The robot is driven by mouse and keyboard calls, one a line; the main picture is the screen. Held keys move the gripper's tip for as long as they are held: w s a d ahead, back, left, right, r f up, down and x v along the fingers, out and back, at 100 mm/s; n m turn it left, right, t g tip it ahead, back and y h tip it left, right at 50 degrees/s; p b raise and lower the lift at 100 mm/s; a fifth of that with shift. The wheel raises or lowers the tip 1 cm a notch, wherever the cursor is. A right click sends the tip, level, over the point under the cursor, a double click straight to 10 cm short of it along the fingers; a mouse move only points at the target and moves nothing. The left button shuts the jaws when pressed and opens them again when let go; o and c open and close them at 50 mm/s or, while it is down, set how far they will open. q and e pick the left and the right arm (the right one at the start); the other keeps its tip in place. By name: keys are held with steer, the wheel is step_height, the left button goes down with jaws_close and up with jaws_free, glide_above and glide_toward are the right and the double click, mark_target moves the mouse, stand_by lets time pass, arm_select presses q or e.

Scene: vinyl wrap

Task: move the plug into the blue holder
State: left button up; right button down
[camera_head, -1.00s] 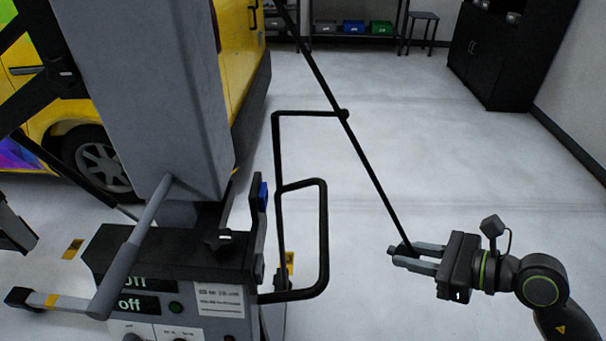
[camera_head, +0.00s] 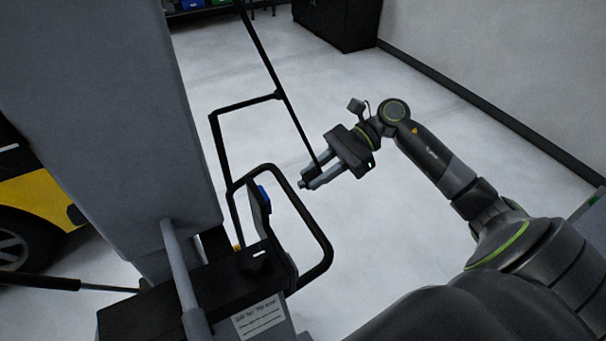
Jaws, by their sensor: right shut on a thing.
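My right gripper (camera_head: 312,177) is shut on the plug (camera_head: 318,165), a small dark piece at the lower end of a long black cable. The fingers hide most of it. The blue holder (camera_head: 264,198) is a small blue piece on a dark upright plate on the side of the grey lift machine. My right gripper is to the right of the holder and slightly higher in the picture, apart from it. My left gripper is not in view.
A black tube handle (camera_head: 322,235) loops out from the machine beside the holder, close to my right gripper. The grey lift column (camera_head: 120,120) stands at left, with a yellow vehicle (camera_head: 38,203) behind it. A black cabinet (camera_head: 340,18) stands far back. Floor beyond is clear.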

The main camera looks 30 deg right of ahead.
steer(key=shift+a+r, duration=0.1)
steer(key=shift+a, duration=0.1)
steer(key=shift+a+p, duration=0.5)
steer(key=shift+p, duration=0.3)
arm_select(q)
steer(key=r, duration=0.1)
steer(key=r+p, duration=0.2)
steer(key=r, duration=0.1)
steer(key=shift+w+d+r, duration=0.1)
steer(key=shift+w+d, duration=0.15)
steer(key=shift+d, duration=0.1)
arm_select(e)
steer(key=a, duration=0.4)
steer(key=shift+w+a, duration=0.1)
steer(key=shift+a, duration=0.1)
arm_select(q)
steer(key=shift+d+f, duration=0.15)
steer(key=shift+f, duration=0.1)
arm_select(e)
steer(key=shift+a, duration=0.15)
arm_select(q)
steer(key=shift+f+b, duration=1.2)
steer(key=shift+b, duration=0.15)
arm_select(e)
steer(key=shift+a, duration=0.55)
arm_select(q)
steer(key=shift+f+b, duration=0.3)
arm_select(e)
steer(key=shift+a, duration=0.2)
